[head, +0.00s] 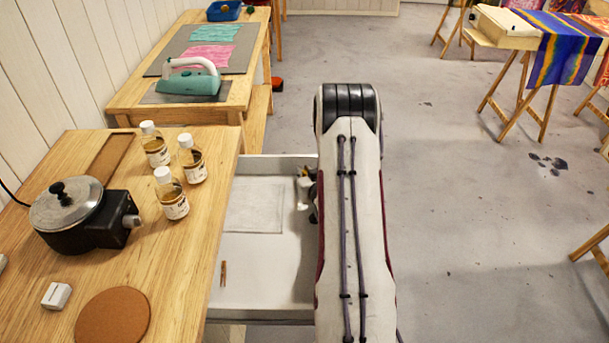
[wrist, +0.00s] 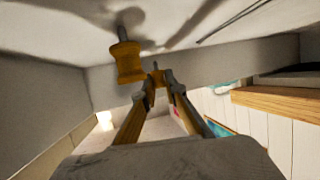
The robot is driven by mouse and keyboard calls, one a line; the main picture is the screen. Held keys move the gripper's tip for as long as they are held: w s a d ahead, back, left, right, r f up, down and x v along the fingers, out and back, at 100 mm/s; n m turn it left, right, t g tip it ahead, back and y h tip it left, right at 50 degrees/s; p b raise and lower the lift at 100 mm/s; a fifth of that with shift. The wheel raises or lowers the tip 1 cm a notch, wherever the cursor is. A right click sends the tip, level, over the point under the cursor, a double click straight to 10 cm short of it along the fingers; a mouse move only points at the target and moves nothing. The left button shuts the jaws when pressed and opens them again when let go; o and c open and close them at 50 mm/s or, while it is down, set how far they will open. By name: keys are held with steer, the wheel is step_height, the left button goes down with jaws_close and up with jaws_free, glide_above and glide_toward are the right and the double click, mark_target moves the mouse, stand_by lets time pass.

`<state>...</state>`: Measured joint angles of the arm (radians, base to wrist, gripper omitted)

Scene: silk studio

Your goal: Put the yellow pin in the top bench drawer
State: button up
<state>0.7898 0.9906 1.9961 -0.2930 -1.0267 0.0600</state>
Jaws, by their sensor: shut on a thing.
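My gripper (wrist: 158,80) is shut on a small yellow-orange pin (wrist: 157,74), held at the fingertips inside the open drawer's space. The wrist view is upside down. A second, similar yellow-orange pin (wrist: 126,62) with a grey metal stem shows beside the fingertips; its stem points at the drawer floor, and I cannot tell whether it touches. The open white bench drawer (head: 236,295) sticks out to the right of the near bench. In the head view my gripper (head: 304,190) is over the drawer's right end, partly hidden by my arm.
A pale sheet (head: 255,207) and a small wooden peg (head: 223,273) lie in the drawer. The bench (head: 190,260) carries several bottles (head: 172,195), a black pot (head: 75,215) and a cork mat (head: 113,318). An iron (head: 188,82) stands on the far table.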

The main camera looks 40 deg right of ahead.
steer(key=shift+f, duration=0.65)
steer(key=shift+f, duration=0.15)
steer(key=o, duration=0.7)
steer(key=shift+r, duration=0.2)
steer(key=shift+v, duration=5.95)
steer(key=shift+f, duration=0.1)
steer(key=shift+a, duration=0.1)
